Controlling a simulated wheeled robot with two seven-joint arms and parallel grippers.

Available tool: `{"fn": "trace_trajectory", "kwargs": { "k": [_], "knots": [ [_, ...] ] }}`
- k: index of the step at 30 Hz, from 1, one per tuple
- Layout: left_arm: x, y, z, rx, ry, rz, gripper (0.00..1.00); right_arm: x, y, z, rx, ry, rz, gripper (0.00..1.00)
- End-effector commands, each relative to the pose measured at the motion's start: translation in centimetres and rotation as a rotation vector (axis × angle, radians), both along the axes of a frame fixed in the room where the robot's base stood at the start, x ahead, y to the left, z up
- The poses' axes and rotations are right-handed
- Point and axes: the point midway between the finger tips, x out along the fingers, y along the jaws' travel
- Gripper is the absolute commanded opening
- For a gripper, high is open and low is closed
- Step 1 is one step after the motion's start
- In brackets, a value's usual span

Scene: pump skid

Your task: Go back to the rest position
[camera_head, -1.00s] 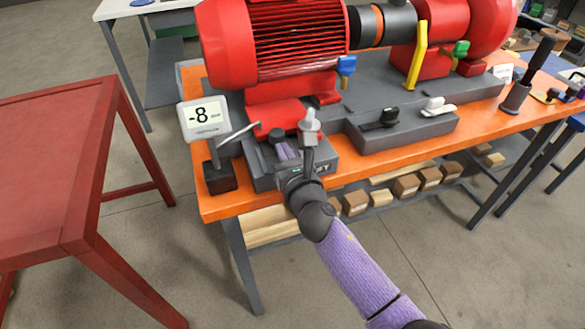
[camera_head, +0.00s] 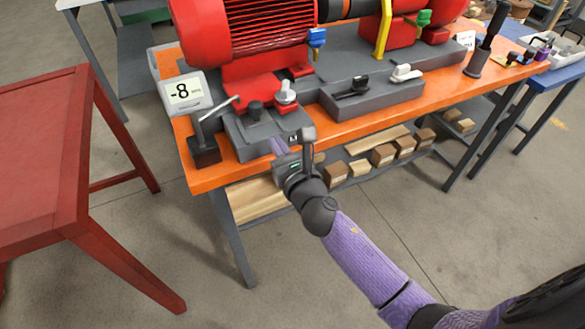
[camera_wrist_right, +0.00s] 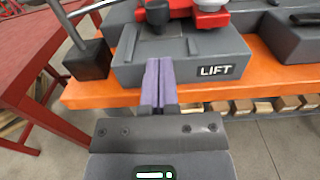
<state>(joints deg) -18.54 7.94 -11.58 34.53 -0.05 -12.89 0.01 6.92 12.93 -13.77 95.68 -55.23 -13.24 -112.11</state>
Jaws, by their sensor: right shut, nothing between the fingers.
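My right gripper (camera_head: 279,146) is in front of the grey lift block (camera_head: 262,128) at the front edge of the orange bench (camera_head: 345,128). In the right wrist view its two purple fingers (camera_wrist_right: 159,84) are together with nothing between them, in front of the block marked LIFT (camera_wrist_right: 216,71). My left gripper is not in view.
A red motor (camera_head: 240,40) stands behind the block. A red table (camera_head: 40,160) is on the left. A shelf with wooden blocks (camera_head: 383,154) is under the bench. Floor in front is clear.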

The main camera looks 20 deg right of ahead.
Motion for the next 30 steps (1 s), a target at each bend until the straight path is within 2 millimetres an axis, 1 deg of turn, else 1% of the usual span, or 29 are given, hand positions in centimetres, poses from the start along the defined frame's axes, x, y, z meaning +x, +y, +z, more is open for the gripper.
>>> {"fn": "trace_trajectory", "kwargs": {
  "k": [1, 3, 6, 9, 12, 15, 16, 17, 19, 20, 21, 23, 24, 26, 27, 29, 30],
  "knots": [
    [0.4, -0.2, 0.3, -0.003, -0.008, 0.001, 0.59, -1.0, 0.0, 0.1, 0.0, 0.001, 0.0, 0.0],
    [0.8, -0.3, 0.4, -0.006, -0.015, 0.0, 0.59, -2.4, -0.1, 0.1, 0.001, 0.002, 0.0, 0.0],
    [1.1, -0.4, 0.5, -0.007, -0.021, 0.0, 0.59, -4.2, -0.2, 0.0, 0.001, 0.002, 0.0, 0.0],
    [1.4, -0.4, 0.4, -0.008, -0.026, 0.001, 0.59, -5.6, -0.2, 0.0, 0.0, 0.002, -0.001, 0.0],
    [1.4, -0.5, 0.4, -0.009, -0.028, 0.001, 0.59, -6.2, -0.3, 0.0, 0.001, 0.001, -0.001, 0.0],
    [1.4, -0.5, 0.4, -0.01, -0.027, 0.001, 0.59, -6.4, -0.3, 0.0, 0.004, 0.002, -0.001, 0.0],
    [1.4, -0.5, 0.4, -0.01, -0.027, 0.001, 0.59, -6.4, -0.3, -0.4, 0.019, 0.012, -0.002, 0.0],
    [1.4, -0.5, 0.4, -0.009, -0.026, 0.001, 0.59, -6.4, -0.4, -1.2, 0.048, 0.035, -0.005, 0.0],
    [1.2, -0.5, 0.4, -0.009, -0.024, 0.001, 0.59, -7.0, -0.8, -4.9, 0.208, 0.143, -0.029, 0.0],
    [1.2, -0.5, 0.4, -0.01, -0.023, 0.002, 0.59, -7.6, -1.0, -7.2, 0.314, 0.211, -0.055, 0.0],
    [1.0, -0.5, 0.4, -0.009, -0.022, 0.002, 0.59, -8.8, -1.4, -10.9, 0.485, 0.316, -0.109, 0.0],
    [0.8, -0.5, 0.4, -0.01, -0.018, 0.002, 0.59, -11.6, -2.0, -16.8, 0.769, 0.474, -0.241, 0.0],
    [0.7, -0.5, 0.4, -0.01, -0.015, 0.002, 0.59, -14.0, -2.4, -20.4, 0.954, 0.564, -0.355, 0.0],
    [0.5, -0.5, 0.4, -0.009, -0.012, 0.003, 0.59, -18.3, -3.0, -25.3, 1.22, 0.666, -0.567, 0.0],
    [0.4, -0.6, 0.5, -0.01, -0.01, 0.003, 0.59, -21.5, -3.3, -28.1, 1.383, 0.711, -0.731, 0.0],
    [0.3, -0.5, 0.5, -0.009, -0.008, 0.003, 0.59, -26.8, -3.8, -31.6, 1.605, 0.732, -1.008, 0.0],
    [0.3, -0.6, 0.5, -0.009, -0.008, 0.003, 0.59, -30.4, -4.0, -33.4, 1.729, 0.713, -1.201, 0.0]
  ]
}}
